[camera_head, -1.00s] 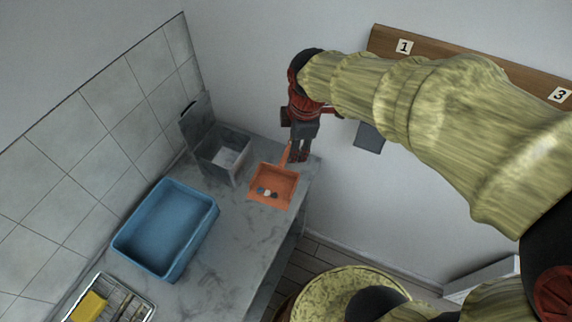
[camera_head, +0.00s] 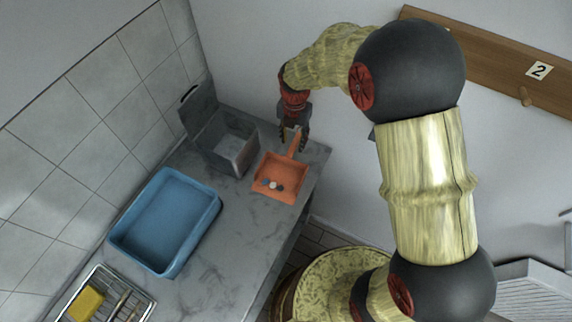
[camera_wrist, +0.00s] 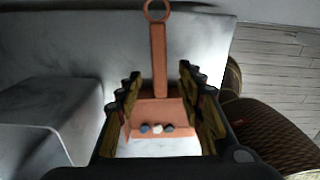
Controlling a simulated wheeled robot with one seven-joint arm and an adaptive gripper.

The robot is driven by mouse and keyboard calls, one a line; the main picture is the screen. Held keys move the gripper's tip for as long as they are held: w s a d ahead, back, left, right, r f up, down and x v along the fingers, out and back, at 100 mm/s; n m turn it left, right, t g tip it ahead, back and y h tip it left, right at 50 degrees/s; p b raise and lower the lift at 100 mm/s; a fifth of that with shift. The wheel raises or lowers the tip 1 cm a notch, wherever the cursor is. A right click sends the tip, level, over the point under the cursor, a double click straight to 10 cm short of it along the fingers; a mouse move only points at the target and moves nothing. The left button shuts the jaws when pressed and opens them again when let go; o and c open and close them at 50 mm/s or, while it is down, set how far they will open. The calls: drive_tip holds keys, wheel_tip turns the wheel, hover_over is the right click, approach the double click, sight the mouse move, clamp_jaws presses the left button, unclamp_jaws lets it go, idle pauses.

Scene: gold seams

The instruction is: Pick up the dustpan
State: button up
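An orange dustpan (camera_head: 281,178) lies on the grey marble counter in the head view, its handle pointing toward the wall. Several small dark and light pieces (camera_head: 271,184) lie in its pan. My gripper (camera_head: 295,137) is pointed down at the handle end. In the wrist view the dustpan handle (camera_wrist: 159,60), with a ring at its end, runs between the spread fingers of my gripper (camera_wrist: 160,95). The fingers are open, with gaps on both sides of the handle. Whether they are level with the handle or above it I cannot tell.
A grey open-lidded bin (camera_head: 232,146) stands left of the dustpan. A blue basin (camera_head: 166,220) and a wire rack with a yellow sponge (camera_head: 86,303) are further along the counter. The counter's right edge is close to the dustpan. A wooden peg board (camera_head: 480,62) hangs on the wall.

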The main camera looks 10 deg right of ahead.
sight(292, 148)
wheel_tip(292, 148, down, 5)
drive_tip(key=shift+s+a+f+b, duration=0.1)
drive_tip(key=shift+a+b, duration=0.05)
drive_tip(key=shift+b, duration=0.75)
clamp_jaws()
